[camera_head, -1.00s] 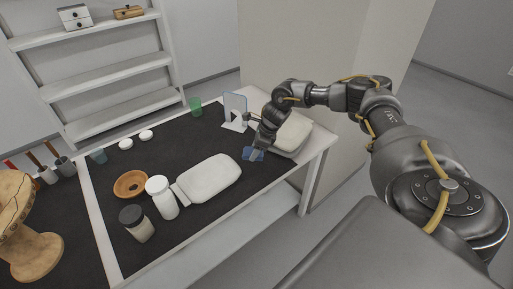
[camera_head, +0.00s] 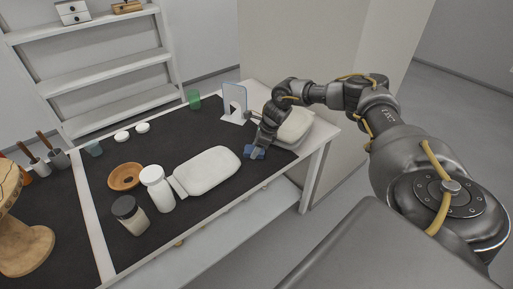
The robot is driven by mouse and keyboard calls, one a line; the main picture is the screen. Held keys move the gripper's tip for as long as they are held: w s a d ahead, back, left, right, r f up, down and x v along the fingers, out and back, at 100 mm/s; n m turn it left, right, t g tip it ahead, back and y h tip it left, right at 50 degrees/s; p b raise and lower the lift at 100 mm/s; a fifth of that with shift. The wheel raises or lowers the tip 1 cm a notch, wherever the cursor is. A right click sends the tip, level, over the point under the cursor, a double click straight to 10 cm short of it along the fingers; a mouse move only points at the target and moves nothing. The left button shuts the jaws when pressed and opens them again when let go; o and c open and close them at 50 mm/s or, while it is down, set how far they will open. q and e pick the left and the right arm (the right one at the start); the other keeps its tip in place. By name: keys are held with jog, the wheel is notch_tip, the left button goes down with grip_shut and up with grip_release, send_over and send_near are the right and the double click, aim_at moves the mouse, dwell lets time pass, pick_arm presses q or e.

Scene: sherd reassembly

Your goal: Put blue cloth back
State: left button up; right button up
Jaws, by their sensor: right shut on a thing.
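The blue cloth (camera_head: 255,152) is a small blue patch at the right part of the black mat (camera_head: 190,135) on the table. My right gripper (camera_head: 257,148) reaches down over it from the right and is shut on it. The gripper hides part of the cloth, and I cannot tell whether the cloth still touches the mat. My left gripper is not in view.
A white cushion (camera_head: 208,171) lies left of the cloth. Behind the gripper are another pale cushion (camera_head: 296,125) and a white stand with a clear panel (camera_head: 234,103).

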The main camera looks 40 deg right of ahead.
jog(key=shift+f, duration=0.25)
jog(key=o, duration=0.6)
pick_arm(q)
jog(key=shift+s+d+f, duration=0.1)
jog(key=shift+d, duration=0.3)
pick_arm(e)
jog(key=shift+o, duration=1.4)
jog(key=shift+r, duration=0.1)
jog(key=shift+r, duration=0.2)
jog(key=shift+d+r, duration=0.15)
jog(key=shift+r, duration=0.1)
pick_arm(q)
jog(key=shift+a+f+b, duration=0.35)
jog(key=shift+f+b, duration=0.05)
jog(key=shift+b, duration=0.1)
pick_arm(e)
jog(key=v, duration=1.1)
jog(key=shift+r, duration=0.2)
